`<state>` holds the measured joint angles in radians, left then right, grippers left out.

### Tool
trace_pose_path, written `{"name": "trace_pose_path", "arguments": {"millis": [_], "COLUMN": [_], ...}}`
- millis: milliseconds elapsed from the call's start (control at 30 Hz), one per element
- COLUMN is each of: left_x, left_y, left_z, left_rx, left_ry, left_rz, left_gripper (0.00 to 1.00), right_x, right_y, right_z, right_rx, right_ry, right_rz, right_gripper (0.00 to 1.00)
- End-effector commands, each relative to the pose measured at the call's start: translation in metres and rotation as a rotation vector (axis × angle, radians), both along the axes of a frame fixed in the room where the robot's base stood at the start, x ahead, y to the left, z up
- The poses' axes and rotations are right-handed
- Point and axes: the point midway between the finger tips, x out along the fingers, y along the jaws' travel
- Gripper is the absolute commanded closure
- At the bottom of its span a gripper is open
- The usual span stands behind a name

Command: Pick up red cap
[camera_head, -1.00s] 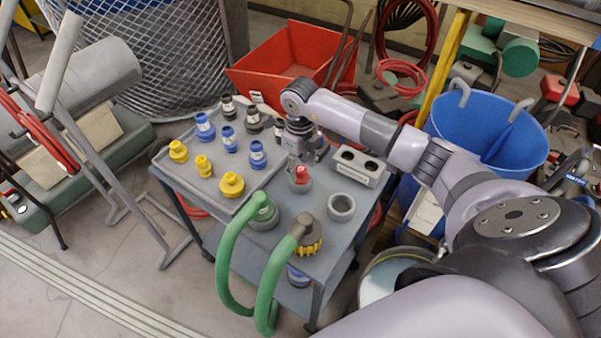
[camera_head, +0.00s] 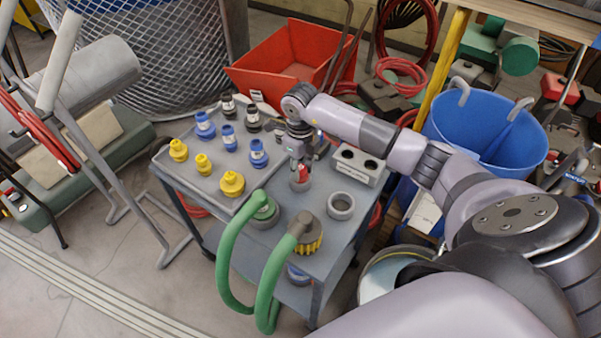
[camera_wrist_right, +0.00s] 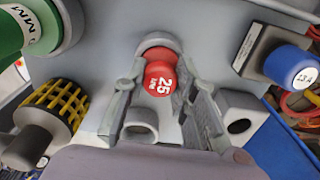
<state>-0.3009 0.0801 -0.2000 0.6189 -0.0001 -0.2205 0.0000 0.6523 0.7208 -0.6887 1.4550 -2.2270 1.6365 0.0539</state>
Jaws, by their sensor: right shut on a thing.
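The red cap (camera_head: 303,175) is on the cart's top, at a small grey socket (camera_head: 299,185). In the right wrist view the red cap (camera_wrist_right: 160,80) bears a white "25" and sits between the two fingers, with the rim of the grey socket (camera_wrist_right: 157,41) behind it. My right gripper (camera_head: 303,164) points down and is shut on the cap. It also shows in the right wrist view (camera_wrist_right: 158,70). I cannot tell whether the cap is seated in the socket or slightly raised. My left gripper is not in view.
A tray (camera_head: 215,207) of yellow, blue and black fittings lies left on the cart. A grey block with two holes (camera_head: 357,167) and an empty grey ring (camera_head: 341,205) are to the right. Green hoses (camera_head: 226,265) arch over the cart's front edge.

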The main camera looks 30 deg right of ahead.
Motion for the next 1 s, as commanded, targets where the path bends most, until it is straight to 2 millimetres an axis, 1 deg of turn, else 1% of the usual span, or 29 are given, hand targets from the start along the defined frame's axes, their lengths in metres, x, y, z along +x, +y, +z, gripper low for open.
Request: {"name": "trace_pose_path", "arguments": {"millis": [33, 133, 433, 567, 633, 767, 867, 1000], "left_x": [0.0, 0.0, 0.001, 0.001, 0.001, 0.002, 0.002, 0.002], "left_y": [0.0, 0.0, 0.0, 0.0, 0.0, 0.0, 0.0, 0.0], "left_z": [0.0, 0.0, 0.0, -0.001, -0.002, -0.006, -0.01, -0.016], "left_rx": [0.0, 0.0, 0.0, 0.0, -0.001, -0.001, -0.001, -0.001], "left_ry": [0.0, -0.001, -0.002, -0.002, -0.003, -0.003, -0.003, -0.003], "left_rz": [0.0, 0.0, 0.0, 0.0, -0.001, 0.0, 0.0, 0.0], "left_gripper": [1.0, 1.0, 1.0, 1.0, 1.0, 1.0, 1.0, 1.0], "right_x": [0.0, 0.0, 0.0, 0.001, 0.001, 0.002, 0.002, 0.002], "right_y": [0.0, 0.0, 0.0, 0.0, 0.0, -0.001, -0.001, 0.0], "right_z": [0.0, 0.0, 0.002, 0.01, 0.018, 0.042, 0.069, 0.112], "right_rx": [0.0, 0.0, 0.0, 0.001, 0.0, -0.001, -0.002, -0.001], "right_ry": [0.0, 0.0, -0.001, -0.004, -0.004, -0.007, -0.009, -0.009], "right_rz": [0.0, 0.0, 0.0, 0.0, -0.001, 0.0, 0.001, 0.001], "right_gripper": [0.94, 1.0, 1.0, 1.0, 1.0, 1.0, 1.0, 1.0]}}
